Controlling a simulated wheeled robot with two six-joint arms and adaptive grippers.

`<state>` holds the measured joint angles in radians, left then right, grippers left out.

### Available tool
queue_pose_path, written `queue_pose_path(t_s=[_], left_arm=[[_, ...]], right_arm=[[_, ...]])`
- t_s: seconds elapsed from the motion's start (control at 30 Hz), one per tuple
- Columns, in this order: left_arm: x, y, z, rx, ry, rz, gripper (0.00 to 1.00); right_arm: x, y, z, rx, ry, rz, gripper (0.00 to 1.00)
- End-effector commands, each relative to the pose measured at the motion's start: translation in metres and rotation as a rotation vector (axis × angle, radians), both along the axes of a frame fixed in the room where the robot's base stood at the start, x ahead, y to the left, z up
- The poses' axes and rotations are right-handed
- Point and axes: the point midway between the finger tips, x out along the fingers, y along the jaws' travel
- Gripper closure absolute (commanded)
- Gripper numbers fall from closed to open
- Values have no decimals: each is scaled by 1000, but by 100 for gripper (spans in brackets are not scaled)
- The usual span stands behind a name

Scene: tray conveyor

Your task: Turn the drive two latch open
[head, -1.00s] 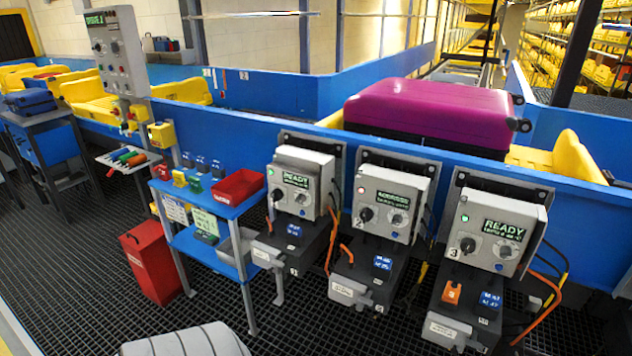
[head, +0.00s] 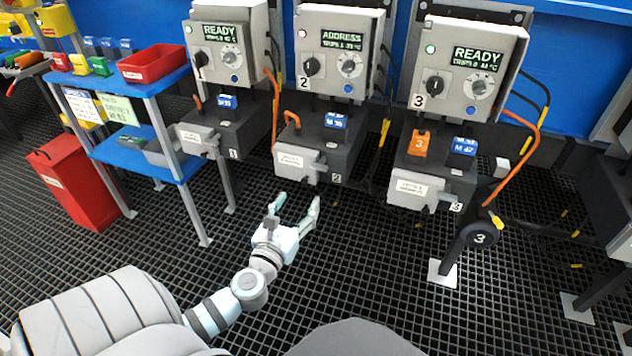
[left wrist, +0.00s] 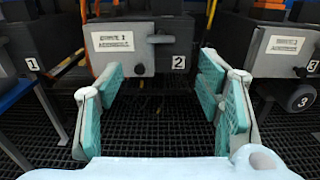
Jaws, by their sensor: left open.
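Drive two (head: 340,45) is the middle grey control box. Its screen reads ADDRESS and it bears a 2. Below it a dark housing (head: 345,148) has a pale labelled front cover (head: 298,162), also in the left wrist view (left wrist: 122,58). A small grey latch-like handle (left wrist: 160,39) sticks out sideways at the cover's right edge; it looks roughly level. An orange loop (head: 292,119) stands on the housing. My left gripper (head: 296,204) is open and empty, below and in front of the cover, apart from it. Its fingers (left wrist: 162,92) frame the cover from below.
Drive one (head: 230,45) and drive three (head: 468,65) flank it, both reading READY. Cables hang between the drives. A blue shelf cart (head: 165,80) with a red tray (head: 152,63) and a red bin (head: 75,183) stand left. A black round part marked 3 (head: 479,238) juts out right.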

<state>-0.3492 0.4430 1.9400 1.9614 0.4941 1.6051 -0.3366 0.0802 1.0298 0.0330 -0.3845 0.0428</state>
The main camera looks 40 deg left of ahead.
Motion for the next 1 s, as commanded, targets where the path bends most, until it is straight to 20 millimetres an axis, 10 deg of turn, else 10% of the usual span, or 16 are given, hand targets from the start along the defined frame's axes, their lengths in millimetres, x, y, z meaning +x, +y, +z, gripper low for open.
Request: queue_pose_path(t_s=[0.43, 0.83, 1.0], left_arm=[[109, 37, 1, 5, 1, -1, 40], [121, 40, 3, 6, 3, -3, 42], [120, 40, 2, 6, 3, -3, 69]], right_arm=[[23, 6, 13, 7, -4, 11, 60], [25, 7, 18, 6, 3, 17, 60], [25, 7, 18, 6, 3, 17, 60]])
